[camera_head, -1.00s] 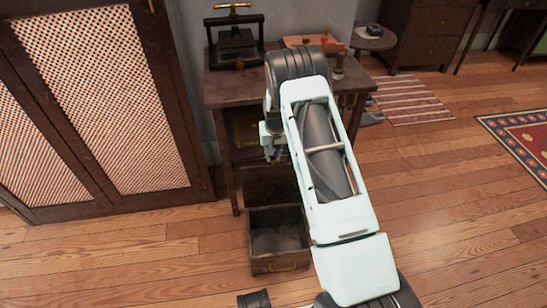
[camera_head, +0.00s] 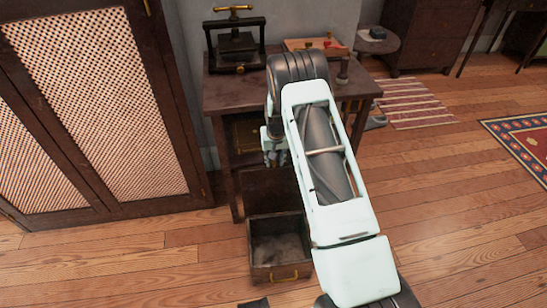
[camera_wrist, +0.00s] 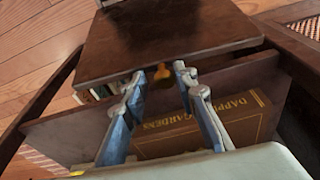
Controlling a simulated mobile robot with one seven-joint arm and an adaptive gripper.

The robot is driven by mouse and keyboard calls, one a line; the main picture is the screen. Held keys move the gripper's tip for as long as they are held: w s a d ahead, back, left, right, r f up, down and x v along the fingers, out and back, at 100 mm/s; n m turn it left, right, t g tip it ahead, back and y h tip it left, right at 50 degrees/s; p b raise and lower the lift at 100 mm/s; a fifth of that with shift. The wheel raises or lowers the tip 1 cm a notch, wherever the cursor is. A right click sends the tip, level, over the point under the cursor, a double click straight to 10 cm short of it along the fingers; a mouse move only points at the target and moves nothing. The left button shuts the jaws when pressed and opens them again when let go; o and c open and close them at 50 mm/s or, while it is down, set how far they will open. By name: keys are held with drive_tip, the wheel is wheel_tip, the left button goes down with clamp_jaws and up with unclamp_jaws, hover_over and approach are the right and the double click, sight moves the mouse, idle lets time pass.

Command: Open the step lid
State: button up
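In the wrist view, a dark brown wooden panel (camera_wrist: 165,38) lies across the top, and it may be the step lid; I cannot be sure. A small brass knob (camera_wrist: 161,76) shows just below its near edge. My gripper (camera_wrist: 161,72) is open, with one finger on each side of the knob in the picture; whether they touch it I cannot tell. In the head view, my gripper (camera_head: 276,158) points down in front of the dark wooden stand, above an open, box-like compartment (camera_head: 277,272) near the floor with a brass handle.
A wooden table (camera_head: 235,92) carries a black press (camera_head: 234,42). A lattice-door cabinet (camera_head: 85,100) stands left.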

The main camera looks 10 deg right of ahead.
drive_tip(key=shift+o, duration=0.7)
drive_tip(key=shift+w+a+r, duration=0.1)
drive_tip(key=shift+w+r, duration=0.1)
drive_tip(key=shift+r, duration=0.05)
drive_tip(key=shift+r, duration=0.1)
drive_tip(key=shift+r, duration=0.25)
wheel_tip(320, 180, up, 7)
drive_tip(key=s, duration=0.1)
drive_tip(key=shift+s+f, duration=0.2)
drive_tip(key=shift+s, duration=0.05)
